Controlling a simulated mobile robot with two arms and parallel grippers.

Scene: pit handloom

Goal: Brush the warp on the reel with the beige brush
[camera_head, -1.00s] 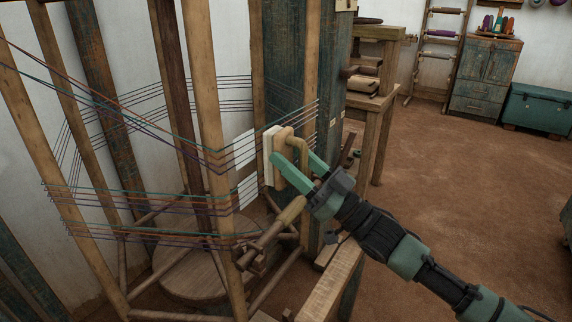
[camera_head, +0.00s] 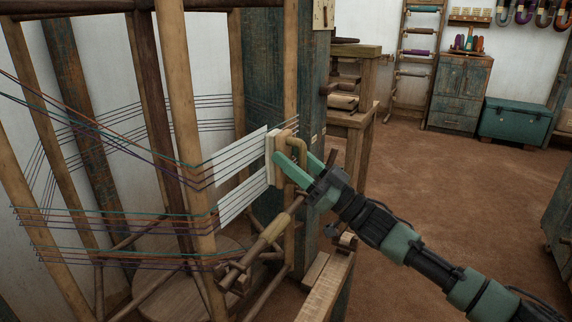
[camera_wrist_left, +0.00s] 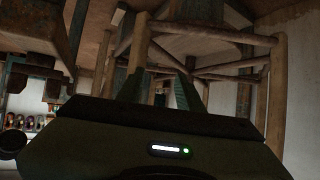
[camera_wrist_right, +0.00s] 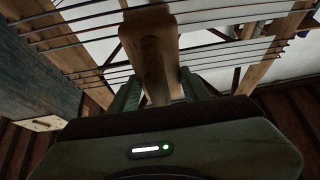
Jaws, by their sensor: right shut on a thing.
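My right gripper (camera_head: 298,166) is shut on the handle of the beige brush (camera_head: 273,160), its pale pad upright and facing left at the warp. The brush handle also shows between the fingers in the right wrist view (camera_wrist_right: 152,55), with threads passing behind it. The warp (camera_head: 110,216) is coloured threads in upper and lower bands around the wooden reel (camera_head: 178,100). Two white strips (camera_head: 238,158) cover warp between a front post and the brush. I cannot tell whether the pad touches the threads. My left gripper (camera_wrist_left: 158,88) shows only in the left wrist view, open and empty.
A wooden crank handle (camera_head: 262,236) sticks out below the brush. A wooden bench (camera_head: 325,290) stands close under my right arm. A blue-green post (camera_head: 307,100) rises behind the brush. Open floor lies to the right, with a cabinet (camera_head: 461,92) and teal chest (camera_head: 513,120) beyond.

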